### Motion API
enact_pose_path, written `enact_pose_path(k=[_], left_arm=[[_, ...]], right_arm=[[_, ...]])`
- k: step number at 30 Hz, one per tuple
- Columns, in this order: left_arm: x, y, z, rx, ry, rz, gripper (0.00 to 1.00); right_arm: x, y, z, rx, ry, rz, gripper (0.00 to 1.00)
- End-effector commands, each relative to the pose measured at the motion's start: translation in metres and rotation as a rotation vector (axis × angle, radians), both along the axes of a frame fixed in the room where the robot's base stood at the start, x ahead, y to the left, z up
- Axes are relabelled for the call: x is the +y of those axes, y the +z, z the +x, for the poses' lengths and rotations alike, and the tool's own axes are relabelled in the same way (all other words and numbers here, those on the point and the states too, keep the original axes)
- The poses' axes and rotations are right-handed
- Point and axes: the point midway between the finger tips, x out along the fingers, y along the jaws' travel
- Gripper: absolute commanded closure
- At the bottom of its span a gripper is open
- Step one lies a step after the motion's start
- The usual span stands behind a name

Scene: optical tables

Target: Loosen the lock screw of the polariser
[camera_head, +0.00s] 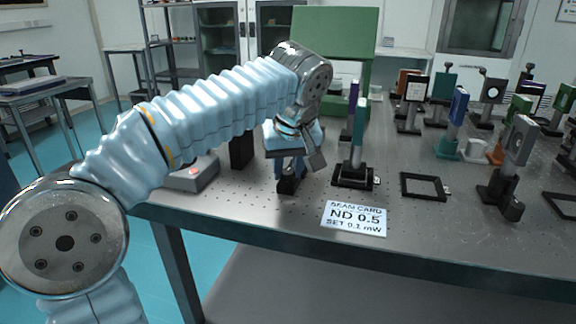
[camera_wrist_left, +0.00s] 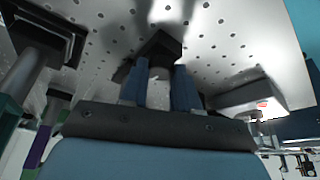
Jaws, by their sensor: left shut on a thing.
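My left gripper (camera_head: 290,172) points down at the front left of the optical table. In the left wrist view its two blue fingers (camera_wrist_left: 159,88) are closed on a pale grey upright piece (camera_wrist_left: 160,84) above a dark base (camera_wrist_left: 162,46). That base also shows below the gripper in the head view (camera_head: 290,184). I cannot tell whether the held piece is the polariser's post or its lock screw; the hand hides much of it. My right gripper is not in view.
A teal plate on a black base (camera_head: 354,178) stands close right of the gripper. A grey box with a red button (camera_head: 193,173) is at left. A white ND 0.5 card (camera_head: 354,218) lies near the front edge. Several mounted optics fill the right side.

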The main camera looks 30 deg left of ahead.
Motion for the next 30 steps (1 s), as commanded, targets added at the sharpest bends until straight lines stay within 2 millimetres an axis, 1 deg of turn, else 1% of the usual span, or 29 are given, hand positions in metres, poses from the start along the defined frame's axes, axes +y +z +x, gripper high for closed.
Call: enact_pose_path(k=[5,30], left_arm=[[0.0016,0.0006,-0.0009,-0.002,-0.129,-0.001,1.0],[0.0055,0.0008,-0.0007,-0.004,-0.925,0.0,1.0]], right_arm=[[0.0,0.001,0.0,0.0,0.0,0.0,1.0],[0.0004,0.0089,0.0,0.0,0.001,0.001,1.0]])
